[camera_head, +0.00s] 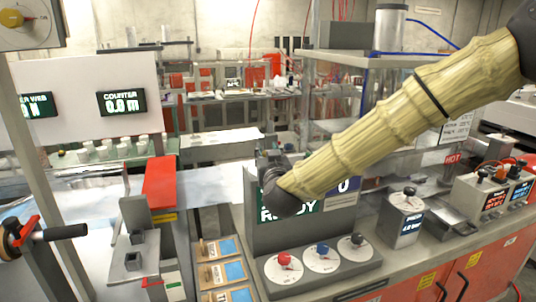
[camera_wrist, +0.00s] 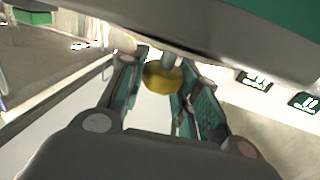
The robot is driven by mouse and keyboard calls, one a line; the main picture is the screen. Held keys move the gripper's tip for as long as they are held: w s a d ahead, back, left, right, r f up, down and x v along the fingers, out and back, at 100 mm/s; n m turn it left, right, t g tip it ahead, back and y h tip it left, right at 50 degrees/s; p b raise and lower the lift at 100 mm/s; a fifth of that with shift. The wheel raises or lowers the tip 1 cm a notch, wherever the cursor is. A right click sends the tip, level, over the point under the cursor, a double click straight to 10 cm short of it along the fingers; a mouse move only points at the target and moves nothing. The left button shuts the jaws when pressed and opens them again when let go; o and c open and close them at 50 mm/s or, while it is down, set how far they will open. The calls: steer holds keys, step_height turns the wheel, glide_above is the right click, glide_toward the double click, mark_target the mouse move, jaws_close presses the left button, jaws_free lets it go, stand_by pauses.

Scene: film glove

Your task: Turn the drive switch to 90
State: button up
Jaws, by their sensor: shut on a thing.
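My gripper (camera_head: 268,163) is at the upper left of the grey console (camera_head: 258,234) with the green READY display (camera_head: 306,207), partly hidden by my arm. In the wrist view, its two fingers (camera_wrist: 160,92) are shut on a rounded yellow knob-like piece (camera_wrist: 163,79). A short grey-green stem shows above that piece. No label or pointer on it is readable, so I cannot tell its setting or confirm that it is the drive switch.
Red (camera_head: 284,259), blue (camera_head: 322,249) and dark (camera_head: 357,240) knobs stand on the console's sloped front. A crank handle (camera_head: 65,232) and small control boxes flank the area.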

steer(key=m+h, duration=0.2)
steer(key=h, duration=0.1)
steer(key=m+h, duration=0.1)
steer(key=h, duration=0.2)
steer(key=shift+a+r+m, duration=0.1)
steer(key=shift+r+m, duration=0.05)
steer(key=shift+m, duration=0.25)
steer(key=shift+w+m+g+h+p, duration=0.1)
steer(key=shift+m+g+h+p, duration=0.45)
steer(key=shift+m+h, duration=0.75)
steer(key=shift+m+g+h+p, duration=0.2)
steer(key=shift+m+g+h, duration=0.6)
steer(key=shift+h, duration=1)
steer(key=shift+m, duration=0.3)
steer(key=o, duration=1)
steer(key=shift+s+a, duration=0.1)
steer(key=shift+s, duration=0.15)
steer(key=v, duration=1.1)
steer(key=shift+a, duration=0.25)
